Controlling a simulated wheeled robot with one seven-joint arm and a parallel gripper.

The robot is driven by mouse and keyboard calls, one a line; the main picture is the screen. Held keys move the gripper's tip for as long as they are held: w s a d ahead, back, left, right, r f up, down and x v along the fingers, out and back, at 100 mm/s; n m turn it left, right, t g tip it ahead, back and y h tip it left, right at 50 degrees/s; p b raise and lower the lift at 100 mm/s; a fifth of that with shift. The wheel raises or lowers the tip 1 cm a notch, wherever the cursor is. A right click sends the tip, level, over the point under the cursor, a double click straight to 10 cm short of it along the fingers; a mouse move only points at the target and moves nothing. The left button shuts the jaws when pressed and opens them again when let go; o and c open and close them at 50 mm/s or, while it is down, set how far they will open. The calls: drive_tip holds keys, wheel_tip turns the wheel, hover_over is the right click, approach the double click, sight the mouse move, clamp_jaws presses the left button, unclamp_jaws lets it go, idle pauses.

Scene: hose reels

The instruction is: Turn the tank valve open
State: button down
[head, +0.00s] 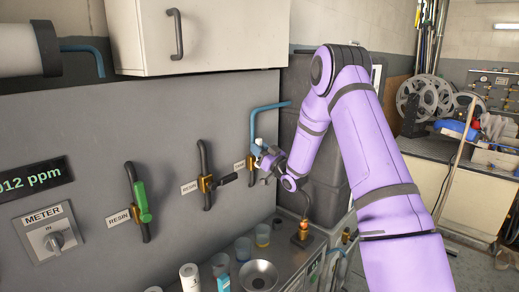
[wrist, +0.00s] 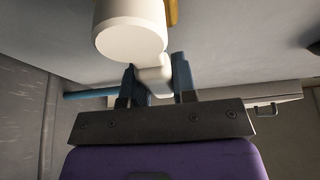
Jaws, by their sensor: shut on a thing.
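The tank valve, a brass-bodied valve (head: 250,164) at the right end of the grey wall panel, sits below a blue pipe. My gripper (head: 265,158) is at this valve and covers much of it. In the wrist view the valve's white handle shows as a thick round end (wrist: 130,32) with a narrower white part reaching between my fingers. My gripper (wrist: 157,76) is shut on that narrower part. How far the handle is turned cannot be told.
A valve with a black handle (head: 228,180) and one with a green handle (head: 141,201) are on the panel to the left. Cups (head: 262,236) and a metal bowl (head: 258,276) stand on the counter below. A dark tank (head: 297,130) stands behind my arm.

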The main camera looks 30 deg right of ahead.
drive_tip(key=shift+f, duration=0.15)
drive_tip(key=c, duration=0.9)
unclamp_jaws()
drive_tip(key=shift+s, duration=0.1)
drive_tip(key=v, duration=1)
drive_tip(key=shift+s+d, duration=0.1)
drive_tip(key=shift+s, duration=0.25)
drive_tip(key=shift+w, duration=0.1)
